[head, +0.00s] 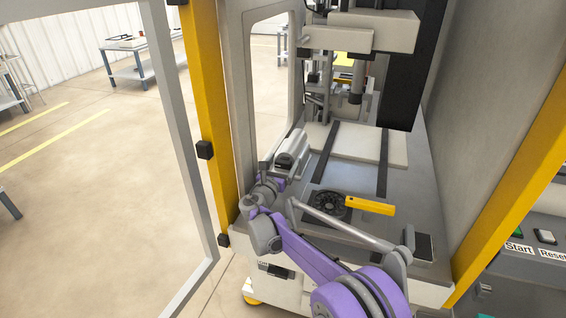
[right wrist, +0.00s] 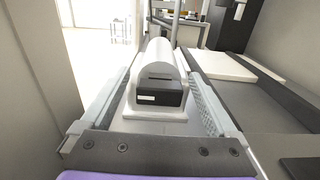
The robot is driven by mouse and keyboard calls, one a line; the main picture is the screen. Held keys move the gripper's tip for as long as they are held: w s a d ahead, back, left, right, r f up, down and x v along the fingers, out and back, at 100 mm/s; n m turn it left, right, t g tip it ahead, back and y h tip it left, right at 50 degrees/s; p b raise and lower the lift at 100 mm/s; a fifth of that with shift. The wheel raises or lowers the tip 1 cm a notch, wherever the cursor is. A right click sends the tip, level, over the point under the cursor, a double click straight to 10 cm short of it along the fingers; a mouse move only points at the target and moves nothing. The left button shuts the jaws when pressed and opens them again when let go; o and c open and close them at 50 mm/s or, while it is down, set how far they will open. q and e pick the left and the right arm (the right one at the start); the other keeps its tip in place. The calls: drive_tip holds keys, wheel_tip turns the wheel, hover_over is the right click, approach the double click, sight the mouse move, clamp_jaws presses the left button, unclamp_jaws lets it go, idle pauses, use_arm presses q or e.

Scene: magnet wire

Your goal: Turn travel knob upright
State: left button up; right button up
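A light grey, round-topped part (head: 293,147) sits at the left edge of the machine bed. The right wrist view shows it as a white rounded body (right wrist: 161,65) with a dark block at its front, on a pale square base. I take it to be the travel knob, but no label can be read. My right gripper (head: 279,170) is close in front of it. In the right wrist view the fingers of my right gripper (right wrist: 157,102) are wide apart on both sides of the part, with gaps showing. My left gripper is not in view.
A yellow bar (head: 370,206) lies beside a black round part (head: 329,203) on the grey bed. A pale plate (head: 358,146) and dark rails are behind. The yellow post (head: 207,100) and open door frame (head: 180,120) stand left. Start and Reset buttons (head: 545,236) are right.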

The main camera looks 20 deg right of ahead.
drive_tip(key=c, duration=1.3)
drive_tip(key=shift+m, duration=0.4)
drive_tip(key=m, duration=0.2)
drive_tip(key=m+p, duration=0.1)
drive_tip(key=shift+s+d+m, duration=0.15)
drive_tip(key=shift+d+m, duration=0.05)
drive_tip(key=shift+m, duration=0.2)
drive_tip(key=m, duration=0.2)
drive_tip(key=m+p, duration=0.1)
drive_tip(key=m, duration=0.1)
drive_tip(key=shift+s+d+f, duration=0.1)
drive_tip(key=shift+d+f, duration=0.05)
drive_tip(key=m, duration=0.2)
drive_tip(key=m+p, duration=0.1)
drive_tip(key=m, duration=0.2)
drive_tip(key=shift+d+f, duration=0.1)
drive_tip(key=shift+f, duration=0.1)
drive_tip(key=m, duration=0.4)
drive_tip(key=shift+s+f+p, duration=0.1)
drive_tip(key=shift+f+p, duration=0.1)
drive_tip(key=shift+p, duration=0.15)
drive_tip(key=shift+m, duration=0.3)
